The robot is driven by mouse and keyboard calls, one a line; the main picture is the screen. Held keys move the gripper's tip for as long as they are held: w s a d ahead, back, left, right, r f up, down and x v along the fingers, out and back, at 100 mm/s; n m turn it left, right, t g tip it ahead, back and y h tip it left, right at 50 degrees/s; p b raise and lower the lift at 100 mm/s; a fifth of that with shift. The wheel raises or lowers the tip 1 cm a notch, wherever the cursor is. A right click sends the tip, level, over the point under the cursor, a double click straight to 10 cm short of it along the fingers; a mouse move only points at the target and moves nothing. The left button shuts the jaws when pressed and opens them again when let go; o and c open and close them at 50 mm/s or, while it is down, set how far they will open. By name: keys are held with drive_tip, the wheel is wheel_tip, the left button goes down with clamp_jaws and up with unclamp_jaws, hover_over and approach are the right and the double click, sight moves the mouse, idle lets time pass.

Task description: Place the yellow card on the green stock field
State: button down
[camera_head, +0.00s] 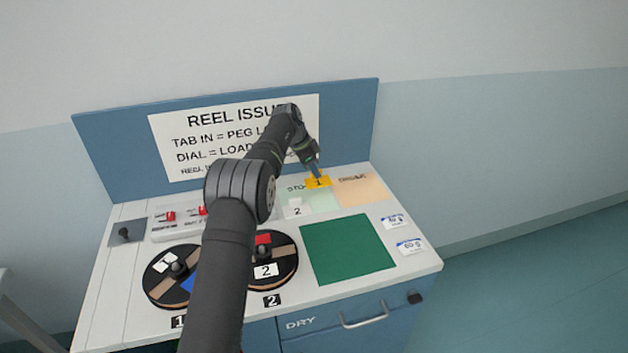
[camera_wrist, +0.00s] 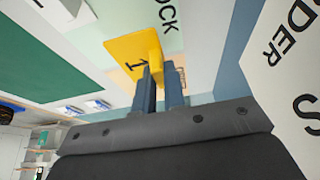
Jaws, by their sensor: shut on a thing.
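The yellow card (camera_head: 318,182), marked 1, is in my gripper (camera_head: 316,172) at the back edge of the pale green stock field (camera_head: 322,202). In the wrist view my gripper (camera_wrist: 161,75) is shut on the raised tab of the yellow card (camera_wrist: 125,48). Part of the pale green field (camera_wrist: 113,14) shows beyond the card, with the letters "OCK" beside it. I cannot tell whether the card touches the surface or hangs just above it. My fingers hide a little of the card.
A white card marked 2 (camera_head: 296,208) stands at the stock field's front left. An orange field (camera_head: 362,191) lies to the right, and a dark green mat (camera_head: 347,249) in front. Two black reels, one here (camera_head: 285,253), sit left. A blue sign board (camera_head: 350,130) rises behind.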

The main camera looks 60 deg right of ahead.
sight(313, 178)
drive_tip(key=shift+f, duration=2)
drive_tip(key=c, duration=1.5)
unclamp_jaws()
drive_tip(key=shift+f, duration=0.15)
drive_tip(key=v, duration=1.2)
